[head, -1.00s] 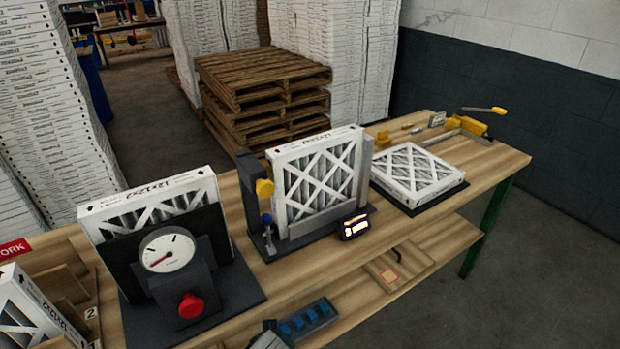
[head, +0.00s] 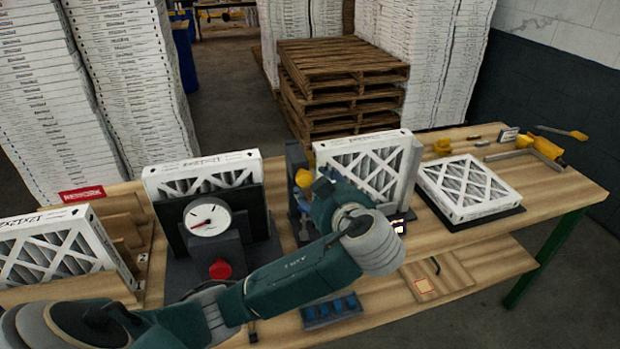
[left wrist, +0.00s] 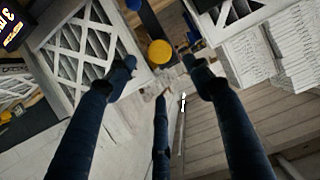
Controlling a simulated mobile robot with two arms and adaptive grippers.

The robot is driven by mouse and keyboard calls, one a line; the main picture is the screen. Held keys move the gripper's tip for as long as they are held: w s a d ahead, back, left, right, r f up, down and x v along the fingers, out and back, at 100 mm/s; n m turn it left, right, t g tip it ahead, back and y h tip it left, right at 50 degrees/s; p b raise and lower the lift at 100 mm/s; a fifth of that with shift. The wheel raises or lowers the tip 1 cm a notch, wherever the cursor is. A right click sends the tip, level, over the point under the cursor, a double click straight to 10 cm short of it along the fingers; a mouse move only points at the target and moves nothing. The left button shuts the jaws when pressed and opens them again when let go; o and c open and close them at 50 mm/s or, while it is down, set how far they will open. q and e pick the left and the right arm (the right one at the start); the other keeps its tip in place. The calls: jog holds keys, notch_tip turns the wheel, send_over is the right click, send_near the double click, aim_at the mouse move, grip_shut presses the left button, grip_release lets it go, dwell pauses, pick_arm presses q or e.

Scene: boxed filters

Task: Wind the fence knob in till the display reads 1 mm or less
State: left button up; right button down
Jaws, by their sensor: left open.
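The yellow knob (head: 304,178) sits on the dark upright block of the middle fixture, left of a white pleated filter (head: 365,160) standing upright. In the left wrist view the yellow knob (left wrist: 160,52) shows round, just beyond my fingertips. The lit display (head: 400,227) is partly hidden by my wrist; in the left wrist view the display (left wrist: 12,28) is cut off at the corner and I cannot read its value. My left gripper (left wrist: 162,72) is open and empty, its fingers spread around the line to the knob, apparently not touching it. My right gripper is not in view.
A dial gauge (head: 207,217) with a red button stands on the left, before another filter. A filter (head: 468,187) lies flat on the right. Stacked pallets (head: 340,80) stand behind the bench. A tray of blue parts (head: 332,310) is on the lower shelf.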

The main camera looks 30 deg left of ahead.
aim_at(305, 178)
pick_arm(q)
jog(key=p+x, duration=0.2)
jog(key=x, duration=0.6)
jog(key=shift+s+r+p, duration=0.1)
jog(key=shift+p, duration=0.3)
jog(key=shift+x, duration=0.9)
jog(key=shift+s+d, duration=0.1)
jog(key=c, duration=1.1)
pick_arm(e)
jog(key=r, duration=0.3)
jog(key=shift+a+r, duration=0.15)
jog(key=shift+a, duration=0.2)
pick_arm(q)
jog(key=shift+c, duration=0.2)
